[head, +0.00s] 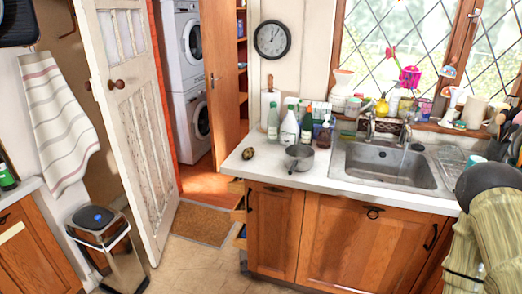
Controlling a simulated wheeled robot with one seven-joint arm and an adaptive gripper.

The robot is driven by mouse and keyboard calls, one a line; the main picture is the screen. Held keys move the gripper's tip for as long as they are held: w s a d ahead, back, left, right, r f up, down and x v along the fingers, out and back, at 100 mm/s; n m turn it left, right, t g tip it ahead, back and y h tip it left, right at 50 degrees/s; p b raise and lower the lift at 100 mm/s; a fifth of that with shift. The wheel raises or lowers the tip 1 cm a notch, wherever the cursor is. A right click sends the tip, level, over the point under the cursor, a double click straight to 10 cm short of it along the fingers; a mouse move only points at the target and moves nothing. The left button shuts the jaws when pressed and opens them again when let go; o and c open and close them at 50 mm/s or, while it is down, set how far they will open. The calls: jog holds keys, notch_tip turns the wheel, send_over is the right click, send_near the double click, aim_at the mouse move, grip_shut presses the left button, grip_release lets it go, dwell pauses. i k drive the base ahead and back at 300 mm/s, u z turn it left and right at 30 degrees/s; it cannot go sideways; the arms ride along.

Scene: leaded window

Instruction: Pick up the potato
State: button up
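A small brown, oval lump that looks like the potato (248,153) lies on the white countertop (262,173), near its left end. It is too small to make out in detail. A grey metal saucepan (299,158) stands just to its right. What seems to be part of my arm shows at the lower right edge of the head view, well to the right of the potato. The fingers of my gripper are not visible.
Several bottles (289,128) stand behind the saucepan. A steel sink (389,165) with a tap is to the right, below a cluttered windowsill. Wooden cabinets (335,238) front the counter.

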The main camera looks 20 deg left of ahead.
aim_at(248, 152)
jog(key=u, duration=0.25)
jog(key=i, duration=0.65)
jog(key=u, duration=0.5)
